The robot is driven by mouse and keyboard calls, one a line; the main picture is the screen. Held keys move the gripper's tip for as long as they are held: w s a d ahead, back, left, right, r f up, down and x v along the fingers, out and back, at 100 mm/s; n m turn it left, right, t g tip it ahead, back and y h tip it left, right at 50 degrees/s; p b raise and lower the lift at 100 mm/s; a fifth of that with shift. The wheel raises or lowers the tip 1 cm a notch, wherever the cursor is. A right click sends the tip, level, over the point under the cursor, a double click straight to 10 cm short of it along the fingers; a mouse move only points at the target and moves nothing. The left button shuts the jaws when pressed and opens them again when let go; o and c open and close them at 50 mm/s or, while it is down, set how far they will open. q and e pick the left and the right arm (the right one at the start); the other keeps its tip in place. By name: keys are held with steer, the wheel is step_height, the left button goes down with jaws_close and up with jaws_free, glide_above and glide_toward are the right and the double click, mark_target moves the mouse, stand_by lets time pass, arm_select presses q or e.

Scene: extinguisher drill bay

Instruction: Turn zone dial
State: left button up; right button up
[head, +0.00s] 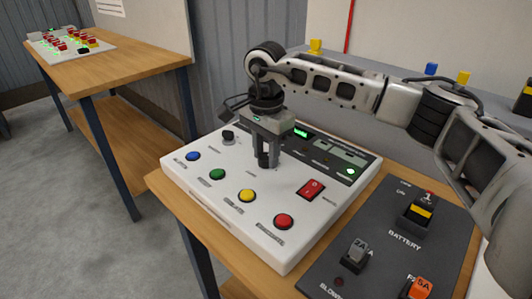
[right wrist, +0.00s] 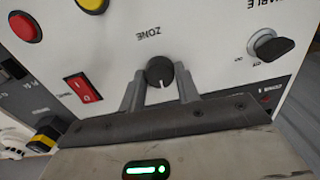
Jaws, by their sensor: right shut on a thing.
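The zone dial (right wrist: 160,72) is a black round knob with a light pointer mark, under the printed word ZONE in the right wrist view. It sits on a white control panel (head: 305,238). My right gripper (right wrist: 160,90) is shut on the dial, one finger on each side of it. In the head view the right gripper (head: 266,158) points down onto the panel from above, and the dial (head: 264,161) is partly hidden between the fingers. My left gripper is not in view.
The panel carries a blue button (head: 193,156), green button (head: 217,174), yellow button (head: 247,195), red button (head: 284,221), red rocker switch (head: 311,189) and black key-like knob (head: 228,135). A dark battery board (head: 388,264) lies at right. Another table (head: 125,57) stands at left.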

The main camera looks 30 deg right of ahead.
mark_target(266, 157)
steer(key=shift+r+n, duration=0.15)
steer(key=shift+n, duration=0.25)
steer(key=o, duration=1)
step_height(266, 157, up, 16)
steer(key=shift+f, duration=0.1)
stand_by(0.5)
